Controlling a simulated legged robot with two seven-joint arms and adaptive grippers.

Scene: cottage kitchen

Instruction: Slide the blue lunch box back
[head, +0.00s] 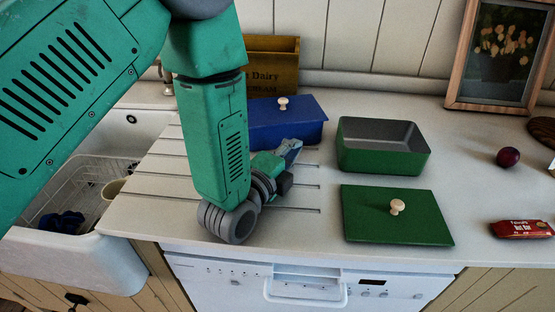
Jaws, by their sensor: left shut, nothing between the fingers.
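The blue lunch box (306,131) stands on the white counter near the wall, with a blue lid and a pale round knob on top. My arm hides its left part. My left gripper (293,148) is shut and empty, in front of the box's front face. Its tips are close to the box; I cannot tell whether they touch it. My right gripper is not in view.
An open green box (384,158) stands right of the blue one, its green lid (375,222) in front. A wooden crate (273,66) is behind. A plum (508,157), red packet (522,229) and picture frame (455,90) are at right; a sink (62,252) is left.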

